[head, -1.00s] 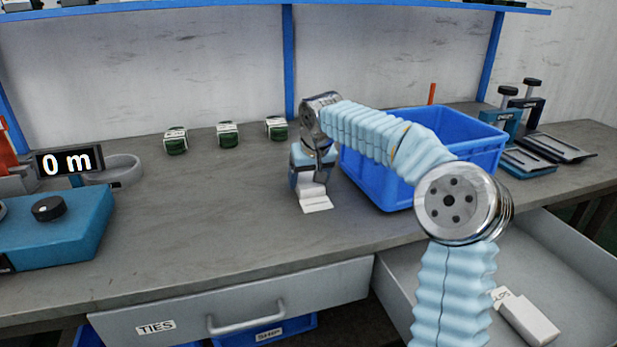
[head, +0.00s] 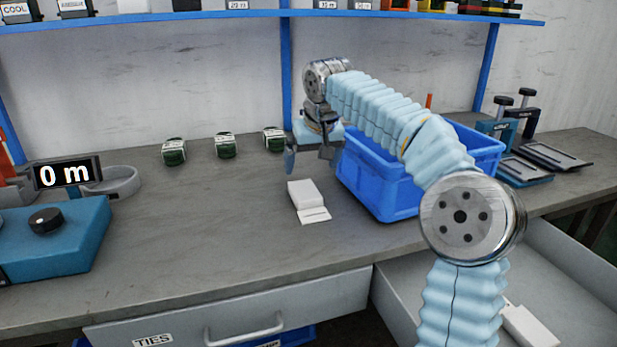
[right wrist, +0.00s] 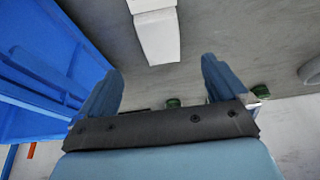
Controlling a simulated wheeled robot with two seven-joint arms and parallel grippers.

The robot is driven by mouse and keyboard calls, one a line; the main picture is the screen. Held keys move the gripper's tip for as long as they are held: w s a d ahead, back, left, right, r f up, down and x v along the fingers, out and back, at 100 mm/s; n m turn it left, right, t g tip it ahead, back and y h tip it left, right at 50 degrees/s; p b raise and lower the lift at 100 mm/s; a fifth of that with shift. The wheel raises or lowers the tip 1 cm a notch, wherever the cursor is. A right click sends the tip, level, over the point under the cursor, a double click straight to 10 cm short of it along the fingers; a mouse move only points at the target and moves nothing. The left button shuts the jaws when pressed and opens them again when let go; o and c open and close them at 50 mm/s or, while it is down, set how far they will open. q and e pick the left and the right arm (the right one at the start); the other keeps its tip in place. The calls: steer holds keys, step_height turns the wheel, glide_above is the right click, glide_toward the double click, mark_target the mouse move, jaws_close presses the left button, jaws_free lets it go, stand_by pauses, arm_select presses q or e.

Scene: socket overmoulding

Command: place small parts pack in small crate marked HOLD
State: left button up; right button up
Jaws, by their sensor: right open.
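A white pack (head: 303,195) with a small flap or card at its near end (head: 314,215) lies on the bench, left of a blue crate (head: 375,187). I cannot tell whether it is the small parts pack. My right gripper (head: 308,158) is open and empty, above and behind the white pack, with its fingers pointing down. The right wrist view shows the white pack (right wrist: 157,38) ahead of the open fingers (right wrist: 158,78), apart from them. The blue crate also shows in that view (right wrist: 50,50). No HOLD mark is readable. My left gripper is out of view.
Several small dark green packs (head: 224,146) stand at the back. A blue device with a knob (head: 50,240) is at left, beside a "0 m" display (head: 68,173). Clamp-like tools (head: 515,125) stand at right. An open drawer (head: 565,270) holds a white box (head: 530,328).

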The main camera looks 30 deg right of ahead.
steer(key=s+r, duration=0.1)
steer(key=s+a+r, duration=0.1)
steer(key=s+r+b, duration=0.1)
steer(key=shift+a+r, duration=0.15)
steer(key=shift+a, duration=0.2)
steer(key=b, duration=0.1)
glide_toward(308, 194)
steer(key=shift+w+a+f, duration=0.2)
steer(key=shift+w+f, duration=0.1)
steer(key=shift+f, duration=0.3)
steer(key=shift+w+a+f, duration=0.15)
steer(key=shift+w+f, duration=0.1)
steer(key=shift+f, duration=0.35)
steer(key=shift+d+b+x, duration=0.15)
steer(key=shift+d+x, duration=0.05)
steer(key=shift+x, duration=1.35)
steer(key=shift+d+b+x, duration=0.15)
steer(key=shift+d+x, duration=0.05)
steer(key=shift+x, duration=1.4)
steer(key=shift+s+r, duration=0.1)
steer(key=c, duration=1.1)
